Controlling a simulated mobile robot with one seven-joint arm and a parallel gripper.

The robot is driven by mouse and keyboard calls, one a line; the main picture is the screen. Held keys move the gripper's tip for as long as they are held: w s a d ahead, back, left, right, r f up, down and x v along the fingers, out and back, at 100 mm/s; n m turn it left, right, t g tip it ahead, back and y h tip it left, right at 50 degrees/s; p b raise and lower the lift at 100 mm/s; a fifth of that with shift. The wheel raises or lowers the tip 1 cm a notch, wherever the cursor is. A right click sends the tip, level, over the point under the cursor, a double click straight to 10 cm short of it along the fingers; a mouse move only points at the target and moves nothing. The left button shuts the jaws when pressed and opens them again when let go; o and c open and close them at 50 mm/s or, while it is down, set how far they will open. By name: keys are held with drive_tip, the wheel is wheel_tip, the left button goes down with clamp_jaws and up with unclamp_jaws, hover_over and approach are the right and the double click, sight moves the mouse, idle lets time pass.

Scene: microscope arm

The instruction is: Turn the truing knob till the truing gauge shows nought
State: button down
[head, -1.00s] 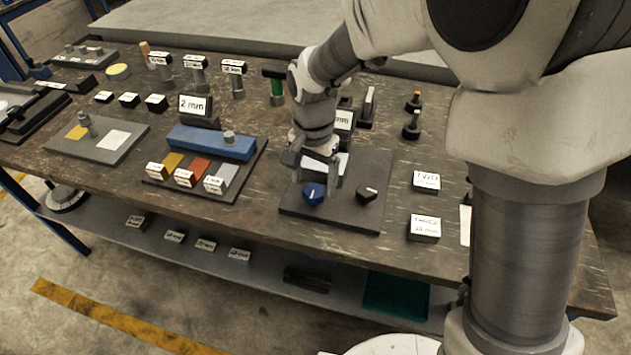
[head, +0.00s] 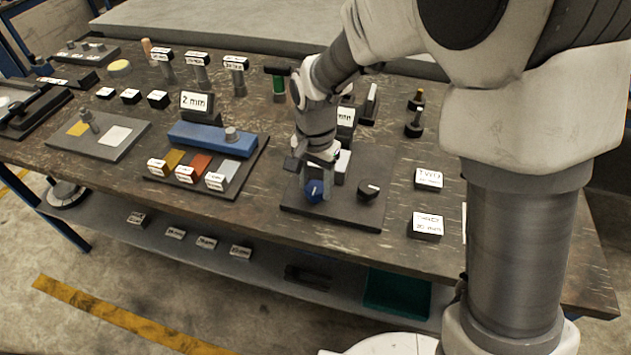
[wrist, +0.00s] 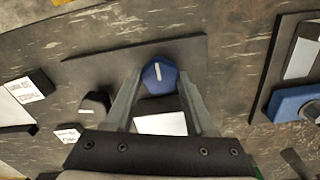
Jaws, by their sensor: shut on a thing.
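The blue knob (head: 314,192) with a white pointer line stands at the front left of a dark plate (head: 355,213). In the wrist view the blue knob (wrist: 160,76) sits between my two fingertips. My gripper (head: 317,184) comes down from above and is shut on the blue knob. A black knob (head: 369,191) stands to its right, apart from my fingers. A block with a white face (wrist: 162,123) lies behind the blue knob, partly covered by my gripper. I cannot read any gauge reading on that face.
Left of the plate is a tray with a blue block (head: 212,140) and several coloured plates. A "2 mm" sign (head: 196,104) stands behind it. White-topped label blocks (head: 427,226) lie to the right. A green bin (head: 396,293) is on the lower shelf.

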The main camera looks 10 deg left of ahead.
drive_tip(key=shift+n, duration=0.3)
drive_tip(key=n+p, duration=0.1)
drive_tip(key=n, duration=0.1)
drive_tip(key=shift+r+n, duration=0.1)
drive_tip(key=shift+n, duration=0.2)
drive_tip(key=n+p, duration=0.1)
drive_tip(key=n, duration=0.3)
drive_tip(key=shift+n, duration=0.3)
drive_tip(key=n+p, duration=0.1)
drive_tip(key=n, duration=0.2)
drive_tip(key=shift+n+p, duration=0.65)
drive_tip(key=shift+n, duration=1.55)
drive_tip(key=shift+c, duration=1.2)
unclamp_jaws()
